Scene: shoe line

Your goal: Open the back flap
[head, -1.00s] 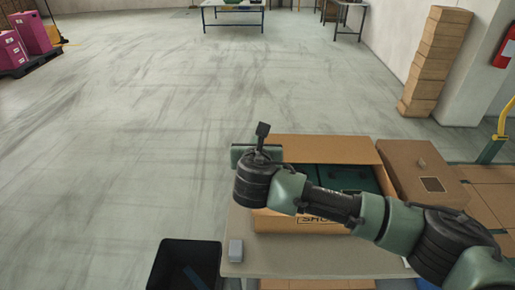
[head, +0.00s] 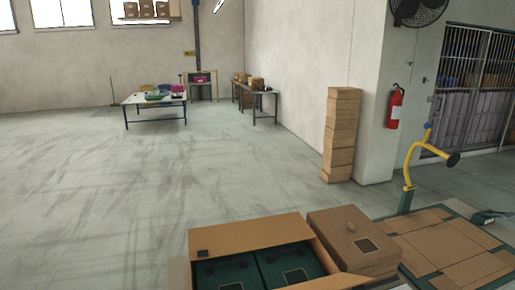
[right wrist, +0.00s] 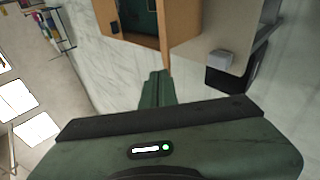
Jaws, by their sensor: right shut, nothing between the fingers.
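The open cardboard carton (head: 318,262) is at the bottom of the head view, its front cut off by the picture edge. Its back flap (head: 250,234) is a brown panel along the far edge, up clear of the opening; its exact tilt is hard to tell. Green boxes (head: 232,270) lie inside. In the right wrist view my right gripper (right wrist: 157,80) is shut and empty, its tips pointing toward the carton (right wrist: 186,22) and apart from it in the picture. My left gripper is in neither view.
A closed brown box (head: 348,232) stands right of the carton, with flat cardboard (head: 455,240) beyond. In the right wrist view a small grey block (right wrist: 221,58) sits at the table edge near a black bin (right wrist: 232,82). The floor behind the carton is clear.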

